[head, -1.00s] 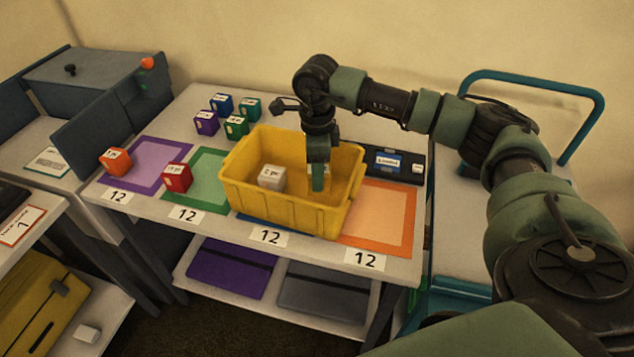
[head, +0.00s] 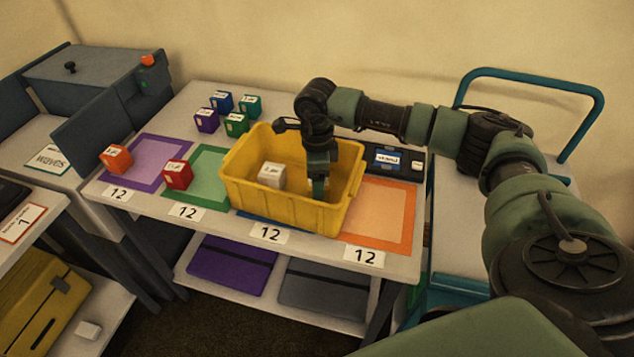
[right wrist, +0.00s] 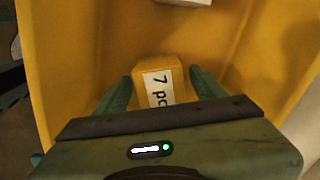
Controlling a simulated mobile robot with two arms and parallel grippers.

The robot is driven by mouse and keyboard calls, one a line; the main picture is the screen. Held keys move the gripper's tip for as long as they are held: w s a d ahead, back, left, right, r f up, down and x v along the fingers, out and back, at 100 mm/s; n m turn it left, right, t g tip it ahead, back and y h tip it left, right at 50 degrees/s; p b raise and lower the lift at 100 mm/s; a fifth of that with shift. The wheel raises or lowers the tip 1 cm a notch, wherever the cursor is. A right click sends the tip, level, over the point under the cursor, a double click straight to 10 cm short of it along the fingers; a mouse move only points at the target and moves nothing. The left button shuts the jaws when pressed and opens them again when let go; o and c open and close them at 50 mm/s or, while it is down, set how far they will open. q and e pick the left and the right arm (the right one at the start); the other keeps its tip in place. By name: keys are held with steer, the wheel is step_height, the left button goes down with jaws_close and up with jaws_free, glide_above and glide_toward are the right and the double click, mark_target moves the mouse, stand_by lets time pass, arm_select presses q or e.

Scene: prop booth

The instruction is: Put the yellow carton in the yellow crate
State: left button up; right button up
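The yellow crate (head: 268,201) stands on the table, over part of the blue mat. My right gripper (head: 319,188) points down inside the right half of the crate. I cannot tell whether the carton touches the crate floor. In the head view the gripper and crate wall hide the carton. My left gripper is not in view.
A white carton (head: 271,175) lies in the crate, left of my gripper. Red (head: 177,174) and orange (head: 116,159) cartons sit near the purple (head: 150,150) and green mats. Several small cartons stand behind. A dark device (head: 385,158) lies behind the crate's right end.

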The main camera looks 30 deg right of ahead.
steer(key=shift+r, duration=0.5)
step_height(320, 180, up, 11)
steer(key=b, duration=0.1)
steer(key=shift+r+b, duration=0.2)
steer(key=shift+b, duration=0.15)
steer(key=shift+f, duration=0.1)
